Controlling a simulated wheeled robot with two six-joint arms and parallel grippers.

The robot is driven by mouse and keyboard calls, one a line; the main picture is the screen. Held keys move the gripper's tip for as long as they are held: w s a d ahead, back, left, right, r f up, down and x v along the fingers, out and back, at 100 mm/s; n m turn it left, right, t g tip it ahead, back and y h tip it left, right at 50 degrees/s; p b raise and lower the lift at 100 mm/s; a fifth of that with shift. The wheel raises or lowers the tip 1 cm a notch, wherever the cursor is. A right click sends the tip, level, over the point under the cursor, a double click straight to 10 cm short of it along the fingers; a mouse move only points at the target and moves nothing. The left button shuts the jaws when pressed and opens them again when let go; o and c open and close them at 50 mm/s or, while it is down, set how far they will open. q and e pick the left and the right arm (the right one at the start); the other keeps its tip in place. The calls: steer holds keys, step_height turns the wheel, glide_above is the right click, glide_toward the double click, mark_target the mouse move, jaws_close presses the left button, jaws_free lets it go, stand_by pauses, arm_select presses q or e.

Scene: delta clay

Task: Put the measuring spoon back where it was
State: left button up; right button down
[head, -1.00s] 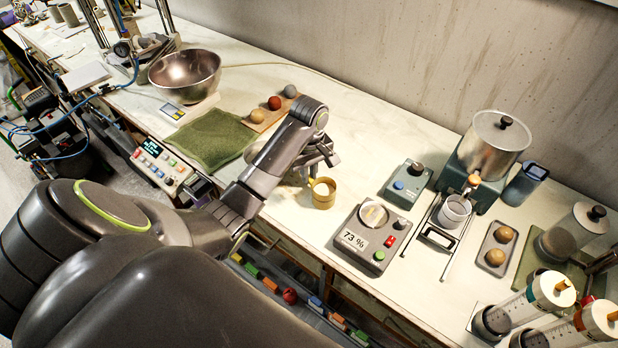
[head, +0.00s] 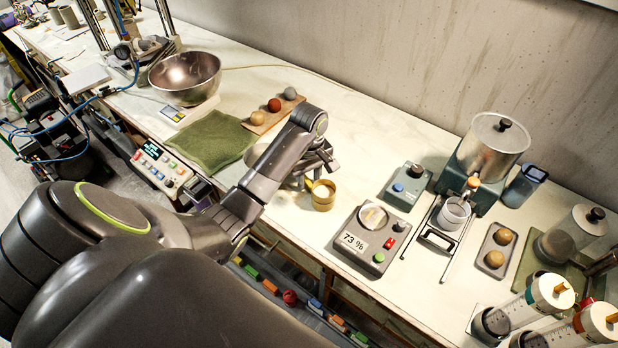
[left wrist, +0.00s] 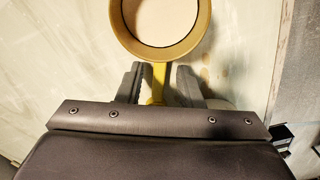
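The measuring spoon (head: 322,196) is a small yellow, brass-like cup with a short handle. It appears to stand upright on the pale worktop, just in front of my left gripper (head: 318,168). In the left wrist view, the spoon's round cup (left wrist: 160,53) is at the top, with a pale inside. Its handle runs down between the two grey fingers of my left gripper (left wrist: 159,85), with a gap on each side. The fingers are open. The handle's end is hidden behind the gripper body. I cannot make out my right gripper.
A scale reading 73 % (head: 352,241) stands close right of the spoon. A green cloth (head: 210,140) and a board (head: 258,127) with several balls lie to the left. The worktop's front edge is near.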

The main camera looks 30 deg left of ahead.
mark_target(309, 182)
arm_select(q)
step_height(309, 182, up, 3)
steer(key=shift+r, duration=0.1)
step_height(309, 182, up, 9)
steer(key=p, duration=0.8)
